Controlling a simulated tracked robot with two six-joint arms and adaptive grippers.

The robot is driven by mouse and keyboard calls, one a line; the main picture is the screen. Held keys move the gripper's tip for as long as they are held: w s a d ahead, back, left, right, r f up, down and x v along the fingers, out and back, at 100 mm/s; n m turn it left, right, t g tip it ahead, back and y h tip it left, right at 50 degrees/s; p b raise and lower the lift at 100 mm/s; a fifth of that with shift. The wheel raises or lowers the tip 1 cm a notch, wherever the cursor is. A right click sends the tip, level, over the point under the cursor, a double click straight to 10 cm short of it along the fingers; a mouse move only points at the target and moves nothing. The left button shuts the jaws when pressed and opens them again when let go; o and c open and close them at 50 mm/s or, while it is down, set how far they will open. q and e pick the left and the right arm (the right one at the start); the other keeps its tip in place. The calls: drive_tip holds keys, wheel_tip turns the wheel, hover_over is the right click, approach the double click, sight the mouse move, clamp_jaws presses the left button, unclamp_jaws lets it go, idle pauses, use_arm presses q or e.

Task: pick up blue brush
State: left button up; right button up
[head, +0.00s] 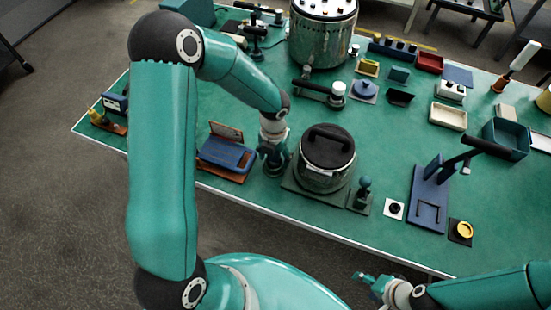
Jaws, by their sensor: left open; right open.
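I cannot make out a thing that is clearly a blue brush in the head view. My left gripper (274,168) is over the front of the green table (300,88), between a blue box-like thing (229,153) on a brown base and a glass pot with a black lid (327,150). Its jaws are open, but its fingertips are dark and small, and I see nothing held. My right gripper (366,281) is open and empty, low in the view, beyond the table's front edge.
A blue stand with a black arm (428,200) is at the front right. A large steel pot (321,38) stands at the back. A blue round thing (365,89), trays and boxes crowd the right.

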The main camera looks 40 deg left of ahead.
use_arm(q)
clamp_jaws()
idle(0.3)
drive_tip(key=shift+r, duration=0.15)
wheel_tip(320, 180, up, 20)
idle(0.5)
drive_tip(key=c, duration=0.8)
unclamp_jaws()
clamp_jaws()
